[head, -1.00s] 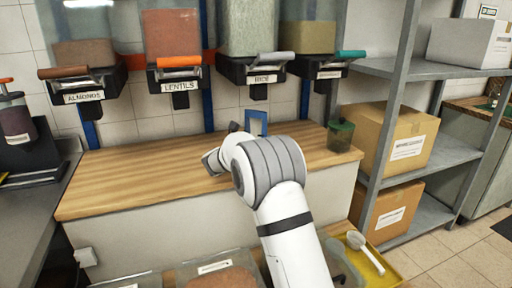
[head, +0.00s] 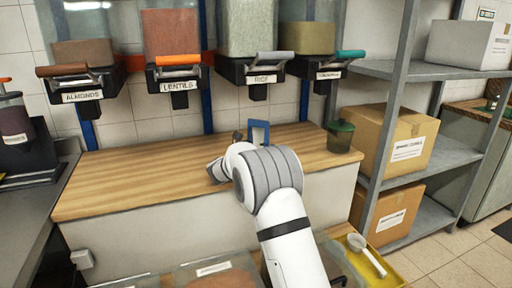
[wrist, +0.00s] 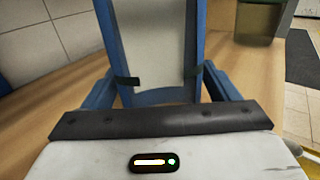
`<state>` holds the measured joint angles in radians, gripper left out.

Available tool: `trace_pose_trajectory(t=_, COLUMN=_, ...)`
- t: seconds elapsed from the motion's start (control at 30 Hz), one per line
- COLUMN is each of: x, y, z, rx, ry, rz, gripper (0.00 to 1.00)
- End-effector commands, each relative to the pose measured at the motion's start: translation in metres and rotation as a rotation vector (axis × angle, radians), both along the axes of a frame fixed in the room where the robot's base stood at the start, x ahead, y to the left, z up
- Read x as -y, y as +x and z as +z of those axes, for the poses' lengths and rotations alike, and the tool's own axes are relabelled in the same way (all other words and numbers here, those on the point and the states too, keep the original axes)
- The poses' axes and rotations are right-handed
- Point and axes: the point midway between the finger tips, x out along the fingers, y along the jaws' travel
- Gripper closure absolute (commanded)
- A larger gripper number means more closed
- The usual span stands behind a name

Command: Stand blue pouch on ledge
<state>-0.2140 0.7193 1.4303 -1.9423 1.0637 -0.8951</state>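The blue pouch (head: 259,132) shows upright above the wooden ledge (head: 130,176), behind my arm in the head view. Its lower part is hidden there by the arm. In the wrist view the pouch (wrist: 153,40) has a pale front panel and blue borders. My gripper (wrist: 161,79) is shut on it, with dark pads at both sides of the pale panel. The pouch's bottom is out of sight, so I cannot tell whether it touches the ledge.
A green-lidded container (head: 340,137) stands at the ledge's right end. Labelled dispensers (head: 179,78) hang above the back of the ledge. A metal shelf with cardboard boxes (head: 402,145) is on the right. The left part of the ledge is clear.

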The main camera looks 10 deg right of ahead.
Motion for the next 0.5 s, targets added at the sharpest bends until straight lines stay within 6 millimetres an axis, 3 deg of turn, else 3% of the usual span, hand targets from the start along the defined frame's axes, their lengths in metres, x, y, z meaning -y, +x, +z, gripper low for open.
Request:
trace_pose_trajectory(t=0.13, x=-0.0004, y=0.0, z=0.0003, rx=0.0, ry=0.0, rz=0.0, gripper=0.07)
trace_pose_trajectory(t=0.5, x=-0.0064, y=-0.0048, z=0.0047, rx=0.0, ry=0.0, rz=0.003, gripper=0.07)
